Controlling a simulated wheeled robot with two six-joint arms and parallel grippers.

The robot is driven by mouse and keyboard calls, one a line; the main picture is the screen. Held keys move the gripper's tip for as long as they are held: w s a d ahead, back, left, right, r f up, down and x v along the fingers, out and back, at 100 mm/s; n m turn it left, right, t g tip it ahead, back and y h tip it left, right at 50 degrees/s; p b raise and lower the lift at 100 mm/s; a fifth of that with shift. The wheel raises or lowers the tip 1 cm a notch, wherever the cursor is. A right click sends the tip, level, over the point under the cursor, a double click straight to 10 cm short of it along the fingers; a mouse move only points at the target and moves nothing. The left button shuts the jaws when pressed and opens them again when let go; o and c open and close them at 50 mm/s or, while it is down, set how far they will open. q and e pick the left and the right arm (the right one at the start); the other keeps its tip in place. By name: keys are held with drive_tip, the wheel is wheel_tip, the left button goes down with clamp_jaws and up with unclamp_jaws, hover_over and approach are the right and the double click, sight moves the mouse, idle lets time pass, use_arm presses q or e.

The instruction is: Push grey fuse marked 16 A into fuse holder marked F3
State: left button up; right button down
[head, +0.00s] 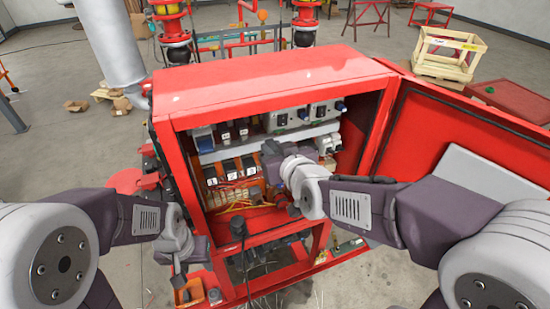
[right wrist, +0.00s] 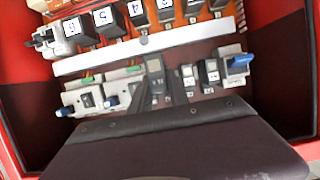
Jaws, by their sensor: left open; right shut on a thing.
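In the right wrist view, my right gripper (right wrist: 166,92) is shut on a slim grey piece (right wrist: 154,68), which looks like the fuse. Its 16 A marking is not legible. The piece is at the row of small holders, beside two dark units with white labels (right wrist: 190,76). Whether it is seated in a holder or just in front of one, I cannot tell, and no F3 mark is readable. In the head view, my right wrist hides the fingertips and fuse inside the red cabinet (head: 270,82). My left gripper (head: 180,268) is open and empty, low at the cabinet's left front.
Numbered black units (right wrist: 138,12) line one rail, with a pale duct (right wrist: 160,46) between the rows. Blue-knobbed switches (right wrist: 108,100) sit close by the gripper. The open red door (head: 470,130) bounds the right. A small orange bin (head: 188,293) is below my left gripper.

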drive_tip(key=shift+s+r, duration=0.15)
drive_tip(key=shift+r, duration=0.4)
drive_tip(key=shift+s+r, duration=0.15)
drive_tip(key=shift+r, duration=0.4)
drive_tip(key=shift+s, duration=0.25)
drive_tip(key=shift+w+f, duration=0.15)
drive_tip(key=shift+w, duration=0.05)
use_arm(q)
wheel_tip(320, 180, up, 2)
drive_tip(key=shift+s+r+p, duration=0.1)
drive_tip(key=shift+s+p, duration=0.05)
drive_tip(key=shift+p, duration=0.4)
use_arm(e)
drive_tip(key=w+a, duration=0.2)
drive_tip(key=w, duration=0.6)
drive_tip(key=shift+w+a, duration=0.15)
drive_tip(key=shift+a, duration=0.2)
use_arm(q)
drive_tip(key=shift+s, duration=0.1)
drive_tip(key=shift+f, duration=0.25)
use_arm(e)
drive_tip(key=shift+f, duration=0.1)
